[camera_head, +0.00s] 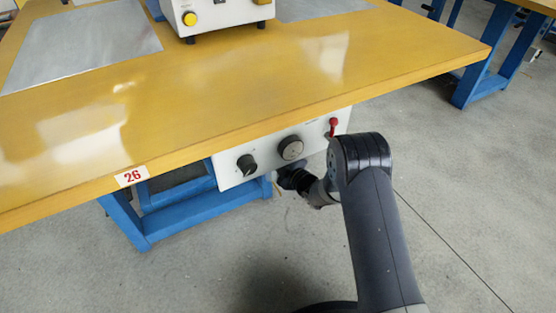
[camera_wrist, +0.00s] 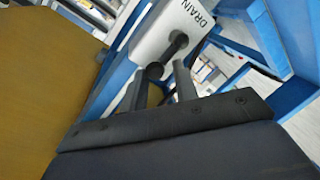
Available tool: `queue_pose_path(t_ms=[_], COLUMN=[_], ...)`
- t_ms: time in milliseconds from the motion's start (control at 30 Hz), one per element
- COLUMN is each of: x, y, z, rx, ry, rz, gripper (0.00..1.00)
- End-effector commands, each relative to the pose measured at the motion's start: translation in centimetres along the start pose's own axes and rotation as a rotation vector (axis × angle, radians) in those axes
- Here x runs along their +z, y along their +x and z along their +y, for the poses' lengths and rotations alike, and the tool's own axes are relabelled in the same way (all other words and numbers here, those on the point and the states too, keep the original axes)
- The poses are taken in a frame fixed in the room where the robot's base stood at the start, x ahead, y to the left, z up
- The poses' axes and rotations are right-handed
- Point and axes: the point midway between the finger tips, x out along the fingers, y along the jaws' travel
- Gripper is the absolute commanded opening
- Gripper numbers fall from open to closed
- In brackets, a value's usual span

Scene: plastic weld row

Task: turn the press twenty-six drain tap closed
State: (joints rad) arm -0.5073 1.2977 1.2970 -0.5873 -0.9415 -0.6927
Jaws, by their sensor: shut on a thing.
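The drain tap shows in the wrist view as a black stem (camera_wrist: 176,44) on a white panel face marked DRAIN, with a dark rounded handle end (camera_wrist: 154,71) between my fingers. My gripper (camera_wrist: 160,76) is shut on this handle. In the head view my gripper (camera_head: 284,178) is just below the white control panel (camera_head: 228,179) under the table edge of station 26. The tap cannot be made out there, with my gripper and wrist in front. The closeness of the handle to each finger is hard to see in detail.
The panel front carries a black knob (camera_head: 246,164), a larger dark round dial (camera_head: 290,148) and a red lever (camera_head: 333,125). The yellow tabletop (camera_head: 230,90) overhangs above. A red 26 label (camera_head: 132,176) is on its edge.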

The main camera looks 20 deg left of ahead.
Motion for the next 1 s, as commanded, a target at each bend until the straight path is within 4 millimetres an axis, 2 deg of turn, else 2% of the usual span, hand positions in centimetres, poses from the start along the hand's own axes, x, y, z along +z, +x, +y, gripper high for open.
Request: queue_pose_path(t_ms=[33, 200, 233, 500, 800, 1000], x=[0.7, 0.8, 0.8, 0.6, 0.3, 0.2], y=[-0.3, -0.3, -0.3, -0.2, -0.4, -2.9], z=[-0.6, -0.6, -0.6, -0.4, -0.1, 0.1], rx=[-0.012, -0.012, -0.012, -0.009, -0.005, -0.007], ry=[0.005, 0.005, 0.005, 0.004, 0.003, 0.005], rz=[-0.018, -0.019, -0.019, -0.014, -0.008, -0.011], gripper=[0.06, 0.06, 0.30, 0.51, 0.51, 0.51])
